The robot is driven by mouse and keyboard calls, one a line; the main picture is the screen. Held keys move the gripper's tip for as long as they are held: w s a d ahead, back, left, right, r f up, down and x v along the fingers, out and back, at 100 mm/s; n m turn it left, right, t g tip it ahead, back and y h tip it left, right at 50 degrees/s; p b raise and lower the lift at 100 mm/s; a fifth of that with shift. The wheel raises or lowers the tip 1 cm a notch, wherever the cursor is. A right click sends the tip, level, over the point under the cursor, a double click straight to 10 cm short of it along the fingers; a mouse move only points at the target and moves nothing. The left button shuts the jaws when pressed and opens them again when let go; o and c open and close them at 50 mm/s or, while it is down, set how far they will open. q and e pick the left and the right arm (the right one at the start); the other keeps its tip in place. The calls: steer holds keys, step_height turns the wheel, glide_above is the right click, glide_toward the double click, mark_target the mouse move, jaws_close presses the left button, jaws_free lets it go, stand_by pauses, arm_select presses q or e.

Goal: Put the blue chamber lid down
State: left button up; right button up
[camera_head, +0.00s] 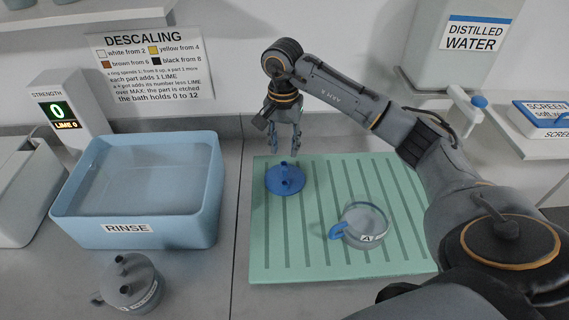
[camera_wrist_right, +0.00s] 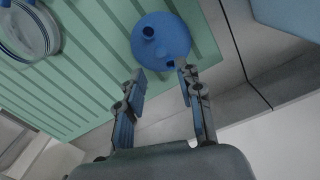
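The blue chamber lid (camera_head: 286,180) lies on the ribbed green mat (camera_head: 262,255), near its back left corner, with its short stubs upward. It also shows in the right wrist view (camera_wrist_right: 160,38), just beyond the fingertips. My right gripper (camera_head: 286,152) is above and behind the lid, pointing down. In the right wrist view its fingers (camera_wrist_right: 162,73) stand apart with nothing gripped between them. A clear chamber with a blue handle and a label "A" (camera_head: 366,226) stands on the mat to the right of the lid. My left gripper is not in view.
A blue rinse basin (camera_head: 210,200) stands left of the mat. A grey lidded pot (camera_head: 130,285) is in front of it. The distilled water tank (camera_head: 450,60) with its tap is at the back right. The mat's front left is clear.

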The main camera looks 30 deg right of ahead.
steer(key=shift+r+b, duration=0.4)
steer(key=shift+r, duration=1.65)
steer(key=shift+f, duration=0.1)
